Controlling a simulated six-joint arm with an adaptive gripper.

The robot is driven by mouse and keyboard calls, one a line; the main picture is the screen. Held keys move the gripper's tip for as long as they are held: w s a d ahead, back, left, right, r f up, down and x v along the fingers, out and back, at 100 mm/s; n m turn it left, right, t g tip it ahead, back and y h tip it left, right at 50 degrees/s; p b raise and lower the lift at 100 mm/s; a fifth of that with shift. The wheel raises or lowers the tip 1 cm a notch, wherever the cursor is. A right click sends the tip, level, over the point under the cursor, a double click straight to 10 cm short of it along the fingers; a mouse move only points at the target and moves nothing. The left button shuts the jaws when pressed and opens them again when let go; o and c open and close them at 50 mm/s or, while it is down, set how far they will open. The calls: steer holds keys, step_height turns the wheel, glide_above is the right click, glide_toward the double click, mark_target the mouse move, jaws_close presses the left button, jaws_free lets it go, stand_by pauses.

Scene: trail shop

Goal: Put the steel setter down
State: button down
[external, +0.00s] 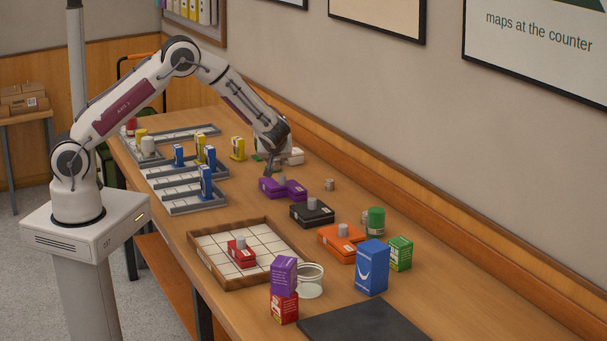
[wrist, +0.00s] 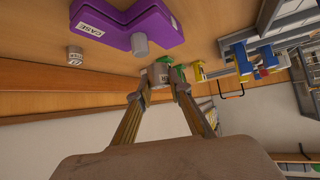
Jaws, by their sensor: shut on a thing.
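My gripper (external: 268,170) is low over the far middle of the table, just beyond the purple block. In the wrist view its fingers (wrist: 162,80) are closed on a small grey piece (wrist: 160,72) with a pale label, which I take to be the steel setter. The fingers hide part of it, and I cannot tell whether it touches the table. A green thing (wrist: 181,67) shows right behind it. The purple block (external: 283,188) with a grey knob stands close by; it also shows in the wrist view (wrist: 115,28).
A small grey cylinder (external: 328,184) stands right of the purple block. Black (external: 312,214) and orange (external: 342,243) knobbed blocks follow toward the front. A wood-rimmed tray (external: 207,267) holds a red block (external: 241,253). Grey racks (external: 197,209) with blue and yellow boxes stand left.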

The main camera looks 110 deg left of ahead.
steer(key=a+r+m, duration=0.1)
steer(key=a+r, duration=0.1)
steer(key=a, duration=1.4)
step_height(320, 180, up, 4)
steer(key=m+t, duration=0.1)
steer(key=t, duration=0.1)
glide_above(294, 150)
steer(key=shift+d, duration=0.25)
steer(key=shift+f, duration=3.05)
steer(key=shift+f, duration=0.1)
steer(key=shift+f, duration=1.8)
steer(key=shift+f, duration=0.1)
